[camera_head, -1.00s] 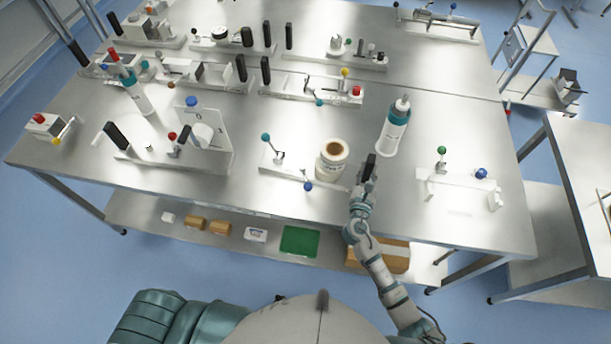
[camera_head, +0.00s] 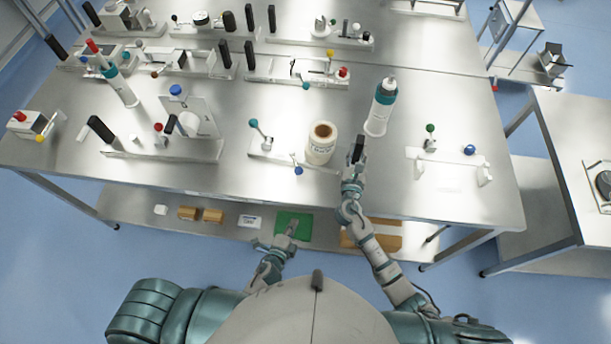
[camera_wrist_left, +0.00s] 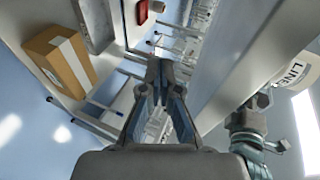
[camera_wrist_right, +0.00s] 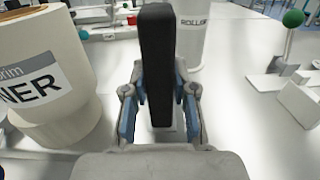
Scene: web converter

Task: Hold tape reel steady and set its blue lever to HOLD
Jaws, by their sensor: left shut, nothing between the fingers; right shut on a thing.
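The tape reel (camera_head: 321,143), a cream roll with a brown core, stands upright on a low plate near the table's front edge. Its label partly shows in the left wrist view (camera_wrist_left: 296,76) and right wrist view (camera_wrist_right: 50,75). The blue-knobbed lever (camera_head: 298,170) is at its front left and points toward the front edge; its markings cannot be read. My right gripper (camera_head: 356,166) is shut on an upright black handle (camera_wrist_right: 157,60) just right of the reel. My left gripper (camera_head: 291,230) is shut and empty, below and in front of the table edge, apart from the reel.
A teal-knobbed lever (camera_head: 254,124) stands left of the reel. A white and teal bottle (camera_head: 380,108) stands behind my right gripper. A white bracket (camera_head: 448,160) with green and blue knobs is to the right. The table's front edge lies between my left gripper and the reel.

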